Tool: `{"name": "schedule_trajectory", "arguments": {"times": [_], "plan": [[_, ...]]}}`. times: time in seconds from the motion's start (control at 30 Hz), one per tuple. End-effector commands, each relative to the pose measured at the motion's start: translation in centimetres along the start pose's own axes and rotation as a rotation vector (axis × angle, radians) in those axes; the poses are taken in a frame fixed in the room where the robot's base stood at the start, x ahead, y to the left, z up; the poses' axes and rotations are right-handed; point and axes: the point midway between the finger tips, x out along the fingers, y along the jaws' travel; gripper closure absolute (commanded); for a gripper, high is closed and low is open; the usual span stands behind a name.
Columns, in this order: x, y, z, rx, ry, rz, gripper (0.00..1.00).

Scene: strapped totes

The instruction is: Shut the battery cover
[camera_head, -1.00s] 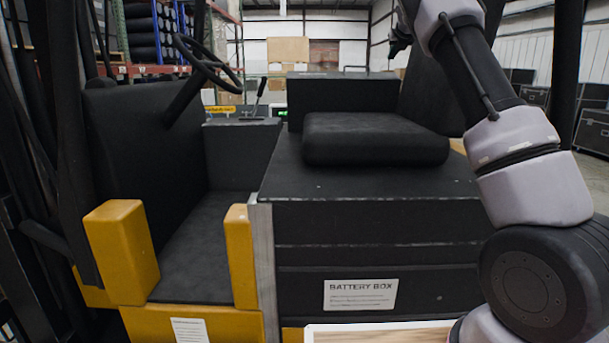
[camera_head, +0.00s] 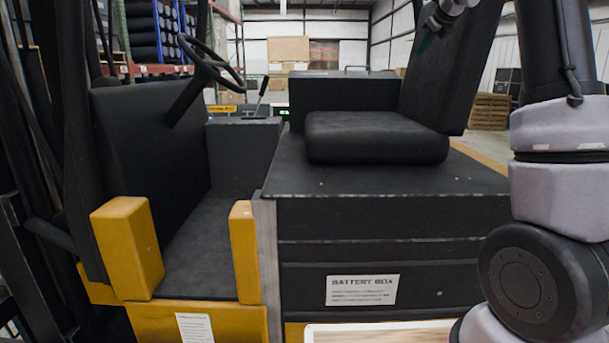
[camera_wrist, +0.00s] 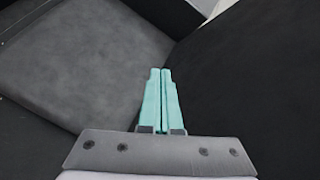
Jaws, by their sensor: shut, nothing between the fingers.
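The battery cover (camera_head: 385,182) is the black top of the box, with the black seat cushion (camera_head: 375,137) and backrest (camera_head: 450,65) on it. It looks flat over the battery box (camera_head: 455,287), which bears a white label; I see no clear gap at its front edge. My gripper (camera_head: 425,43) is up by the top of the backrest, partly cut off by the picture's edge. In the wrist view its teal fingers (camera_wrist: 160,72) are together and empty. They point toward dark surfaces that look like the seat cushion and backrest; I cannot tell whether they touch.
A steering wheel (camera_head: 208,62) and yellow posts (camera_head: 127,248) stand at the left. A black block (camera_head: 343,100) sits behind the seat. My arm fills the right side. A pale wooden board (camera_head: 385,335) lies at the bottom edge. Stacked pallets (camera_head: 490,110) stand far right.

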Motion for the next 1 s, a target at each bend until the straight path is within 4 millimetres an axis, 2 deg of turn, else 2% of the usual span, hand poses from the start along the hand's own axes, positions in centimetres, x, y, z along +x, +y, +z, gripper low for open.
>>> {"name": "schedule_trajectory", "arguments": {"times": [0.03,0.17,0.27,0.37,0.5,0.6,0.7,0.8,0.87,0.9,0.97,1.0], "plan": [[-2.5,1.0,-1.1,-0.081,-0.006,0.026,1.0],[-7.8,5.3,-4.1,-0.374,-0.016,0.106,1.0],[-11.7,9.4,-6.5,-0.625,-0.037,0.16,1.0],[-15.4,13.8,-9.2,-0.895,-0.062,0.207,1.0],[-20.1,20.3,-13.7,-1.299,-0.094,0.26,1.0],[-22.7,24.6,-17.4,-1.585,-0.107,0.293,1.0],[-24.4,28.0,-20.9,-1.829,-0.109,0.322,1.0],[-25.3,30.2,-23.6,-2.008,-0.104,0.348,1.0],[-25.6,31.0,-24.7,-2.077,-0.102,0.359,1.0],[-25.8,31.4,-25.3,-2.11,-0.1,0.366,0.85],[-25.9,31.7,-25.7,-2.142,-0.099,0.371,0.62],[-25.9,31.8,-25.9,-2.151,-0.098,0.374,0.55]]}}
